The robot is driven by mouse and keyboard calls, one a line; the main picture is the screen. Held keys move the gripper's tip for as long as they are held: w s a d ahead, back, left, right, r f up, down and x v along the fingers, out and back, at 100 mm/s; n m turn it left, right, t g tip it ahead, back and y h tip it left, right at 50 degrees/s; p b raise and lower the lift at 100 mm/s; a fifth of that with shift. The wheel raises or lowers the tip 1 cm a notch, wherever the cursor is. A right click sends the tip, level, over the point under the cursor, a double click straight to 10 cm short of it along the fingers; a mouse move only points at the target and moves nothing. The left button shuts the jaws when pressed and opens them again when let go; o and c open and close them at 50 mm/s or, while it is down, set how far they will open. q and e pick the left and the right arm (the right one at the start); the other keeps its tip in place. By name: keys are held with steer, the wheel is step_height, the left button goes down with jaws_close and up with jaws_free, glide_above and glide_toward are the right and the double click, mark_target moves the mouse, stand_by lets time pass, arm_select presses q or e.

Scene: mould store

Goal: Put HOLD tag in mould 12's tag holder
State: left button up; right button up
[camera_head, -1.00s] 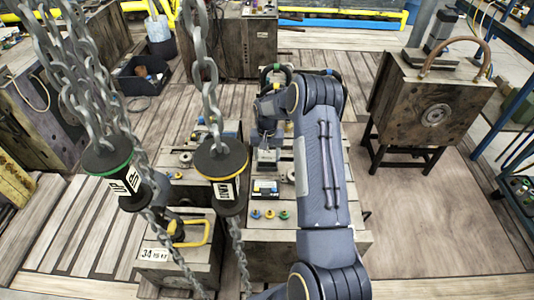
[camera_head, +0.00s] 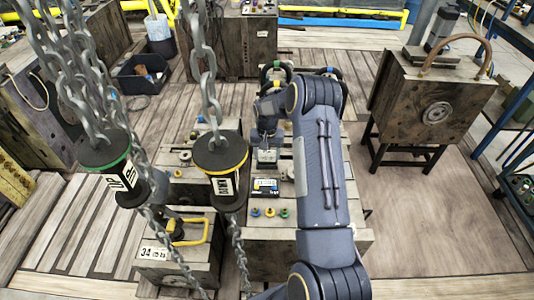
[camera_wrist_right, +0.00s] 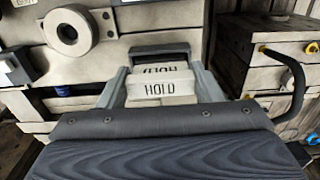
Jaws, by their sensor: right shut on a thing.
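My right gripper (camera_wrist_right: 160,92) is shut on a pale tag (camera_wrist_right: 160,90) with HOLD in black letters, which sits between its fingers in the right wrist view. Just behind the tag is a second, partly covered line of similar lettering; I cannot tell what it belongs to. A dark frame-like part (camera_wrist_right: 160,50) stands right behind it, against a pale mould face. In the head view the right gripper (camera_head: 267,158) is over the middle mould block (camera_head: 290,235), and the tag is too small to make out. No number 12 is readable. My left gripper is not in view.
Hanging chains with an UP pendant (camera_head: 107,160) and a DOWN pendant (camera_head: 221,165) are left of my right arm. A mould marked 34 (camera_head: 155,253) is lower left. A block on a stand (camera_head: 425,105) is at right. Floor between is clear.

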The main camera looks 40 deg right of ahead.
steer(key=shift+f+b, duration=0.4)
steer(key=shift+f, duration=0.2)
stand_by(0.7)
steer(key=o, duration=1.1)
steer(key=shift+c, duration=0.2)
steer(key=shift+r, duration=0.15)
step_height(320, 180, up, 8)
steer(key=shift+f, duration=0.2)
